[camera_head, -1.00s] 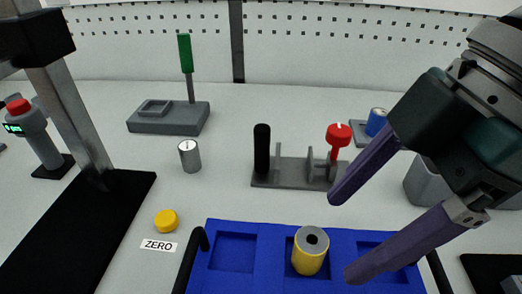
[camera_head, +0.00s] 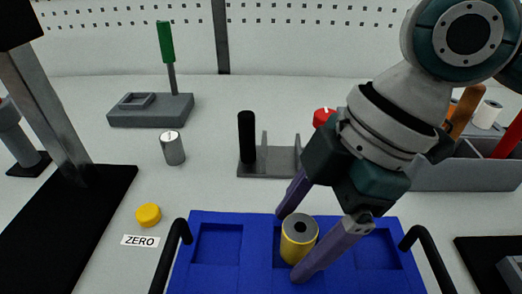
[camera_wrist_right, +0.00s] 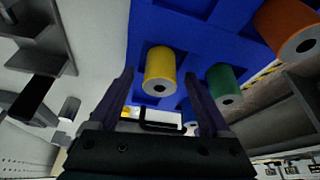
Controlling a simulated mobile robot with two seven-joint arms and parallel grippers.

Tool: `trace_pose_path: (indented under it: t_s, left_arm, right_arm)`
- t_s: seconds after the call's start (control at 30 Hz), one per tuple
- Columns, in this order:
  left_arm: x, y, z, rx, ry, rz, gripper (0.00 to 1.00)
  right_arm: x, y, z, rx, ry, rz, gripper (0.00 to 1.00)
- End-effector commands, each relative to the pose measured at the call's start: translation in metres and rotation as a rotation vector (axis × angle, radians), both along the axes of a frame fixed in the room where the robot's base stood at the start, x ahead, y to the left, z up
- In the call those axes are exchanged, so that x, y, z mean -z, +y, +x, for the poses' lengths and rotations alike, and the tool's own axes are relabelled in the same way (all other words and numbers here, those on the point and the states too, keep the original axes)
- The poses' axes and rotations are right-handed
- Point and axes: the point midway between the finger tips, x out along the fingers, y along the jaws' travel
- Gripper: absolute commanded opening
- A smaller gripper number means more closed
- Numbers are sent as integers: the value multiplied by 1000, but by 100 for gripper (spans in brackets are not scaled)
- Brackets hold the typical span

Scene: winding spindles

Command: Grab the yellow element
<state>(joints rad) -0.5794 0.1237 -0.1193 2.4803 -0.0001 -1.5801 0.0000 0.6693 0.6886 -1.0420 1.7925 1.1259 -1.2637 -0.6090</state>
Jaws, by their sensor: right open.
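The yellow element is a yellow cylinder (camera_head: 299,243) with a grey top and a dark centre hole. It stands upright in the middle pocket of the blue tray (camera_head: 205,281). In the right wrist view the yellow cylinder (camera_wrist_right: 160,66) appears between the fingertips. My right gripper (camera_head: 289,247) is open, with one finger behind the cylinder and one in front of it. I cannot tell whether either finger touches it. The fingers also show in the right wrist view (camera_wrist_right: 159,76). My left gripper is not in view.
A green cylinder (camera_wrist_right: 225,84) and an orange one (camera_wrist_right: 290,27) show near the tray in the wrist view. Black handles (camera_head: 168,257) rise at the tray's sides. A yellow button (camera_head: 148,214) lies by the ZERO label. A grey fixture (camera_head: 270,163) stands behind the tray.

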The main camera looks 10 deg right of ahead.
Motion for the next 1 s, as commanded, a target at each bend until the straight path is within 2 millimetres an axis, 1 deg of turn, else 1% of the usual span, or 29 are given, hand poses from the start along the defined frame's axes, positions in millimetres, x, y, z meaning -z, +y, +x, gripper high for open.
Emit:
trace_pose_path:
  t_s: [0.23, 0.9, 0.93, 1.0]
  left_arm:
    - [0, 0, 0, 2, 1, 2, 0]
    - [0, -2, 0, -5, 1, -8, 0]
    - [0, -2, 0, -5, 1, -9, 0]
    - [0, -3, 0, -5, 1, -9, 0]
  right_arm:
    - [1, 1, 0, -1, 0, 1, 80]
    - [1, 1, 0, 0, 0, 1, 5]
    - [1, 1, 0, 0, 0, 1, 2]
    - [1, 1, 0, 0, 0, 1, 0]
